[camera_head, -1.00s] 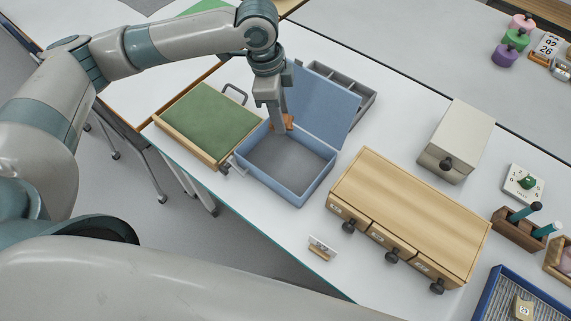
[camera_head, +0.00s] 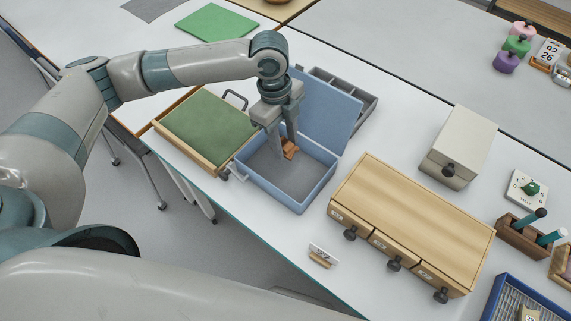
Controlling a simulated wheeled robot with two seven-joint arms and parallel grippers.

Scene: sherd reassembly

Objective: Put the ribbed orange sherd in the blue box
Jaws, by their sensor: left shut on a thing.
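The blue box (camera_head: 292,203) stands on the white table with its lid (camera_head: 328,106) open and tilted back. My left gripper (camera_head: 284,152) reaches down into the box from above. It is shut on the orange sherd (camera_head: 290,150), which shows between and beside the fingertips. The sherd is inside the box's outline, near its back side; I cannot tell whether it touches the grey floor. Its ribs are too small to make out. My right gripper is out of view.
A green-topped wooden tray (camera_head: 208,126) stands close left of the box. A grey compartment tray (camera_head: 347,92) is behind the lid. A wooden drawer unit (camera_head: 411,220) stands to the right, with a small card stand (camera_head: 322,256) before it. A grey-white box (camera_head: 458,146) is farther right.

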